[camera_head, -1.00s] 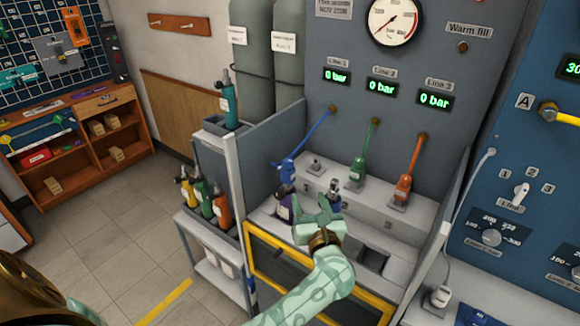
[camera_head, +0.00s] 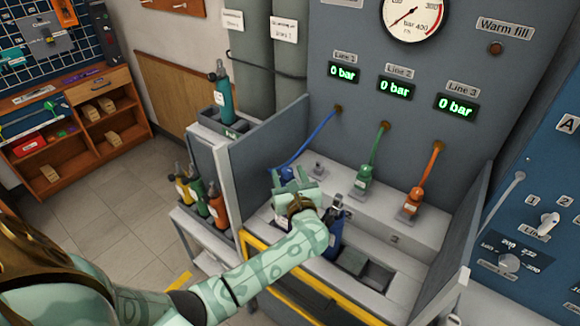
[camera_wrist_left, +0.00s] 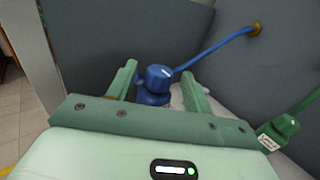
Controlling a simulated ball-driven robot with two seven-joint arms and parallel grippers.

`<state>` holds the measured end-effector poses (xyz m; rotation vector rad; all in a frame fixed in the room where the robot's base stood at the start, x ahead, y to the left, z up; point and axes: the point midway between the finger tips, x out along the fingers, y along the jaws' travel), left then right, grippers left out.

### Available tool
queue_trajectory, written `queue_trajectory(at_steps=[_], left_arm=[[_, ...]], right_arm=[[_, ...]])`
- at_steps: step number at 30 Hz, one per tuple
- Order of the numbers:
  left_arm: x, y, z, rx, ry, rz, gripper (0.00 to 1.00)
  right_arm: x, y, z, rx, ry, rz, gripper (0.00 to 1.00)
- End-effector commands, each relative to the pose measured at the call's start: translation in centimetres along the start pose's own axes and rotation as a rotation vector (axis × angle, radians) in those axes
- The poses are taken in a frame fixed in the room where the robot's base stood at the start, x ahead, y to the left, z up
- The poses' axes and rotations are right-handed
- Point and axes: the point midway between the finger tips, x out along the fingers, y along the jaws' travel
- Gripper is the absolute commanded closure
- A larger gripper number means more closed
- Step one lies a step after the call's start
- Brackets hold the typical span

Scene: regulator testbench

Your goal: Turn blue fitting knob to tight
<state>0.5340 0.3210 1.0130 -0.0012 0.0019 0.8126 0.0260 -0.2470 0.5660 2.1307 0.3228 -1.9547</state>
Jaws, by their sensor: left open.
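The blue fitting (camera_head: 287,172) hangs on the blue hose at the back left of the test bench, mostly hidden behind my gripper in the head view. My left gripper (camera_head: 292,179) is open. In the left wrist view its two fingers (camera_wrist_left: 160,83) stand apart, one to each side of the knob, with gaps to it. I cannot tell whether the fingertips reach past the knob. My right gripper is not in view.
A green fitting (camera_head: 364,179) and an orange fitting (camera_head: 414,200) stand to the right. A blue bottle (camera_head: 333,238) stands close beside my left wrist. A grey side wall (camera_head: 262,150) bounds the bench on the left. The Line 1 display (camera_head: 343,72) reads 0 bar.

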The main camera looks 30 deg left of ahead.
Motion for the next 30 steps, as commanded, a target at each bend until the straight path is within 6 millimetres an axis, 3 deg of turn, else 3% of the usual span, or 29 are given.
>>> queue_trajectory(at_steps=[8, 13, 23, 30], left_arm=[[0.04, 0.06, -0.06, 0.001, 0.001, -0.001, 0.49], [0.04, 0.06, -0.05, 0.001, 0.000, -0.001, 0.93], [0.04, 0.17, -0.10, 0.003, 0.001, -0.027, 0.94], [0.07, 0.45, -0.07, 0.005, -0.001, -0.146, 0.94]], right_arm=[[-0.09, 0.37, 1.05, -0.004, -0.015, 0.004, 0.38], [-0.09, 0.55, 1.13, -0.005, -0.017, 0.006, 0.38], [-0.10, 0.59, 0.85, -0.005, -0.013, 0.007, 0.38], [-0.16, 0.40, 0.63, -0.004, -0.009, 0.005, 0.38]])
